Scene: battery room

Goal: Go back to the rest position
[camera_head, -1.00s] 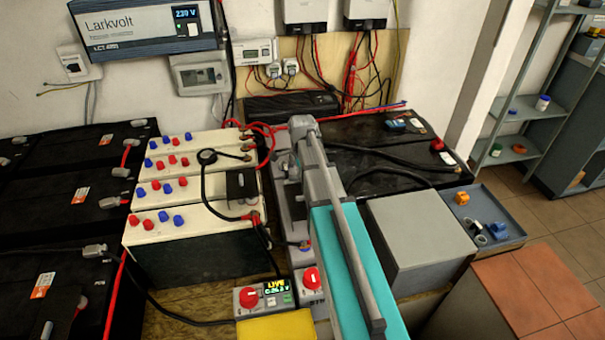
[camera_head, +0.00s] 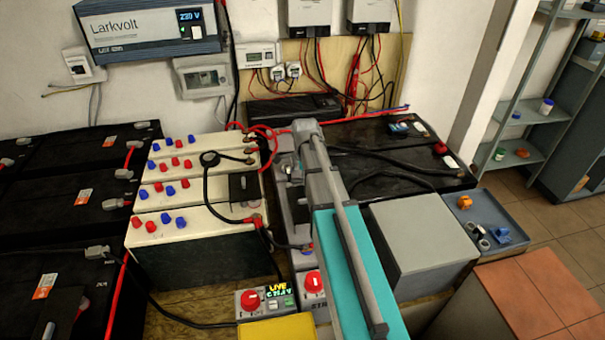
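My arm reaches from the bottom edge up to the middle of the head camera view, with a teal link and a grey link ending in a grey joint above the batteries. Below and left of that joint, grey parts that may be my gripper (camera_head: 287,170) show partly behind the arm. I cannot make out its fingers or whether it holds anything.
Cream batteries (camera_head: 190,215) with red and blue caps stand left of my arm. A lit meter box (camera_head: 265,300) with a red knob is in front. A grey box (camera_head: 425,235) and a blue-grey tray (camera_head: 510,215) with small parts are to the right.

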